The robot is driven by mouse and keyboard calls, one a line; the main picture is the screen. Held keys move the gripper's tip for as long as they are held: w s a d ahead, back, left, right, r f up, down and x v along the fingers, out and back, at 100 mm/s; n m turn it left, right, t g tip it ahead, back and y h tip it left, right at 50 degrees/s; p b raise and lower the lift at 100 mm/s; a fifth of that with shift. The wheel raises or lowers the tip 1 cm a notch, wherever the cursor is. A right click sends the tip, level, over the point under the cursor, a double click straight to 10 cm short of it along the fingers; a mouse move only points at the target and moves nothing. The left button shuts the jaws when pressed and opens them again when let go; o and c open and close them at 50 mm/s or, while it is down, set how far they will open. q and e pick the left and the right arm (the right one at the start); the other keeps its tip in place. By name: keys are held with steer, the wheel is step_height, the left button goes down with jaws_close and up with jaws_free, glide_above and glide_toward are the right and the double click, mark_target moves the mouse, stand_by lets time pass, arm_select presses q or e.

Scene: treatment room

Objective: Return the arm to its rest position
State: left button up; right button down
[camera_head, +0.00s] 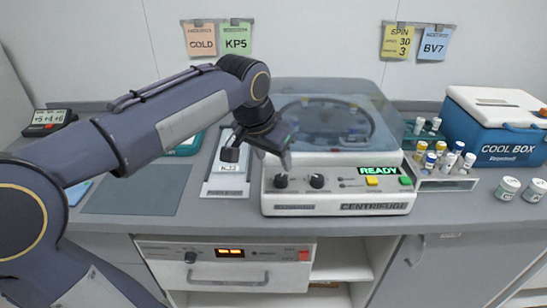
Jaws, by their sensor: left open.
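My left arm (190,115) comes in from the left and reaches over the counter. My left gripper (262,152) is open and hangs beside the left front of the centrifuge (335,203), with nothing seen between its fingers. Part of the centrifuge's front left corner is hidden behind it. The centrifuge has a see-through lid (345,100) and a display reading READY (379,171). My right gripper is not in view.
A labelled white tray (226,188) lies under the gripper. A grey mat (137,189) is on the left. A vial rack (447,183), blue cool box (505,140) and two jars (507,188) stand on the right. A small display device (49,122) sits at the back left.

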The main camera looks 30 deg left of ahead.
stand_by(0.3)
arm_select(q)
steer(key=s+d+f+n+h+p, duration=0.1)
steer(key=s+d+f, duration=0.3)
steer(key=s, duration=0.5)
steer(key=s+d+f+n+t+h+p, duration=0.1)
steer(key=s+d+f+h+p, duration=0.1)
steer(key=s, duration=0.8)
step_height(320, 180, down, 2)
steer(key=shift+d+f+h+p, duration=0.15)
steer(key=shift+d+h+p, duration=0.15)
steer(key=shift+d+p, duration=0.5)
